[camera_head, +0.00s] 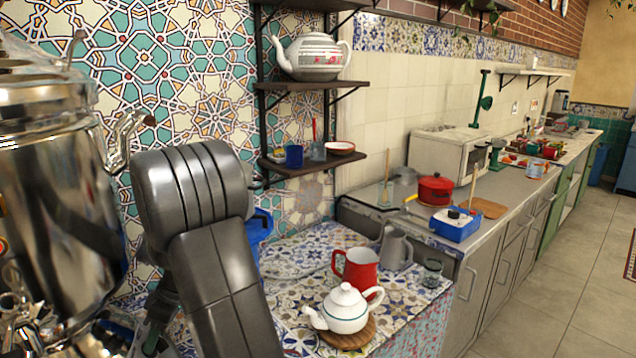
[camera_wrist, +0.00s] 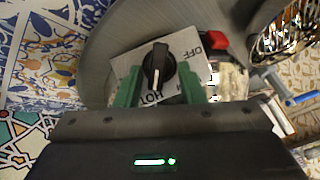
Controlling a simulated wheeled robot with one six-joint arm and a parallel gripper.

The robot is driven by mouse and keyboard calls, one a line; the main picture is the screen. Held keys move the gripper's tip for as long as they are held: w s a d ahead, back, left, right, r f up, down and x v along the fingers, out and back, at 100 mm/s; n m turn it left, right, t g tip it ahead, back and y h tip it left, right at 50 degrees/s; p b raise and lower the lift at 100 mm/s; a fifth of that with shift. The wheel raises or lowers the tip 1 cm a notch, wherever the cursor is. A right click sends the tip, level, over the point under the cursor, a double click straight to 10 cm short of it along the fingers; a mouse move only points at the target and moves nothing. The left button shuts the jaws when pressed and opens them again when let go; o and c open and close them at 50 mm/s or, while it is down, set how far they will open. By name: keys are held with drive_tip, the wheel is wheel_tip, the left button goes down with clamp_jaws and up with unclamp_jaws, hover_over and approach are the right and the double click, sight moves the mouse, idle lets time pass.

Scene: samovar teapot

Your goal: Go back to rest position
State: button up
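The silver samovar (camera_head: 60,200) stands at the left of the head view, with its curled metal handle (camera_head: 122,140) beside my arm. In the wrist view, a black knob (camera_wrist: 157,66) sits on a pale plate (camera_wrist: 190,48) marked OFF and HOT, with a red piece (camera_wrist: 214,40) near it. My gripper (camera_wrist: 161,88) has its two green fingers apart, with the knob in line between them. I see gaps beside the knob and no clear contact. In the head view my grey arm hides most of the gripper. A white teapot (camera_head: 346,309) stands on a wooden trivet (camera_head: 348,337).
A red pitcher (camera_head: 357,268), a grey jug (camera_head: 396,248) and a glass (camera_head: 432,273) stand on the tiled table (camera_head: 300,290). Wall shelves (camera_head: 310,166) hold a large teapot (camera_head: 313,57) and small cups. A counter with a red pot (camera_head: 435,189) runs right; the floor (camera_head: 560,280) is clear.

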drive_tip(key=n+t, duration=0.1)
drive_tip(key=n+t+b, duration=0.1)
drive_tip(key=n, duration=0.3)
drive_tip(key=shift+s+d+t+y+b, duration=0.1)
drive_tip(key=shift+s+t+y+b, duration=0.2)
drive_tip(key=shift+s+t+b, duration=0.1)
drive_tip(key=shift+d, duration=0.15)
